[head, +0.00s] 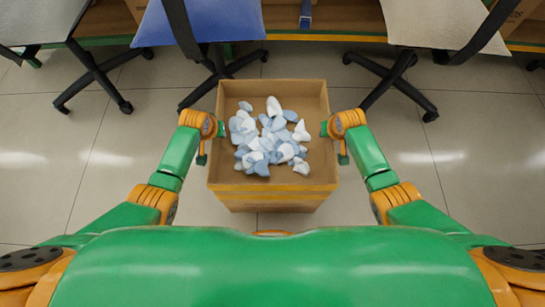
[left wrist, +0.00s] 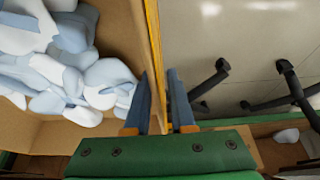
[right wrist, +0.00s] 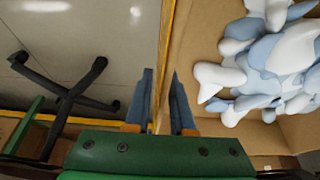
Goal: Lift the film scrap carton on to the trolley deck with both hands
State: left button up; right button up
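The film scrap carton (head: 228,108), open-topped brown cardboard with yellow bands, is in front of me in the middle of the head view. It looks level and holds several blue and white scrap pieces (head: 268,140). My left gripper (head: 216,130) is at its left wall; the fingers (left wrist: 160,100) straddle the wall close on both sides. My right gripper (head: 329,129) is at the right wall, its fingers (right wrist: 161,100) likewise closed about the wall. Both seem shut on the carton's walls. The carton's underside is hidden, so I cannot tell what it rests on. I see no trolley deck.
Several office chairs stand beyond the carton: a blue one (head: 220,20), a grey one at left (head: 40,20) and a pale one at right (head: 440,20). A wooden shelf or bench (head: 335,18) runs behind them. Tiled floor (head: 450,150) is clear at both sides.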

pick_arm(q)
grip_shut()
pick_arm(e)
grip_shut()
pick_arm(q)
jog(key=shift+r, duration=0.15)
pick_arm(e)
jog(key=shift+r, duration=0.15)
dwell(0.6)
